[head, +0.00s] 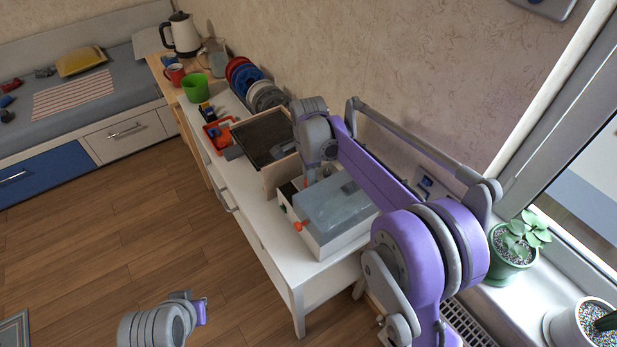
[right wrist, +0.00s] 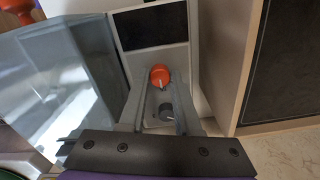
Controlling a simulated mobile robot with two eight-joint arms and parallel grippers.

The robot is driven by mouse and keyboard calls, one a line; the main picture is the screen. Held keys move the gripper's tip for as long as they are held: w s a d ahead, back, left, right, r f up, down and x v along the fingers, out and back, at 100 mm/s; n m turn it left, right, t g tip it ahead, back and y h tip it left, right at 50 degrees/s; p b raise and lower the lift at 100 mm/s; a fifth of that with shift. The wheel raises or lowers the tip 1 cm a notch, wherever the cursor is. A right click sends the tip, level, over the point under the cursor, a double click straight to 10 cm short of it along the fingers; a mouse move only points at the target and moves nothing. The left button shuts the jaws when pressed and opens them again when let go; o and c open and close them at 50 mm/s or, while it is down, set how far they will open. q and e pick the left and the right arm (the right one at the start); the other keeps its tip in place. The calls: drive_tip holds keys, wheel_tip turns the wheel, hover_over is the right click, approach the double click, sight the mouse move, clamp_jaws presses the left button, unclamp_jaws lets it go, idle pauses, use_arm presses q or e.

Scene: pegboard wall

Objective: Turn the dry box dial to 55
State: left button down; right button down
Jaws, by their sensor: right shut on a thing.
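The dry box (head: 331,247) has a white body and a grey translucent lid (head: 336,204). It stands on the white table, below my right arm. In the right wrist view, its white panel (right wrist: 189,62) carries a dark display (right wrist: 152,26), an orange dial (right wrist: 160,75) with a pale pointer mark, and a smaller grey knob (right wrist: 167,112). My right gripper (right wrist: 161,88) is shut on the orange dial, with one finger on each side. The grey knob shows between the fingers. The display shows no readable number. My left arm shows at the bottom of the head view, without a clear gripper.
A dark-faced wooden-edged tray (head: 262,138) stands close beside the box. Filament spools (head: 268,98), a green cup (head: 195,88), a red mug (head: 174,75) and a kettle (head: 182,35) stand farther back. Potted plants (head: 512,258) line the sill at right.

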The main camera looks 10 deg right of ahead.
idle(0.4)
drive_tip(key=c, duration=0.6)
unclamp_jaws()
wheel_tip(320, 180, up, 11)
drive_tip(key=shift+p, duration=0.3)
drive_tip(key=shift+f, duration=0.1)
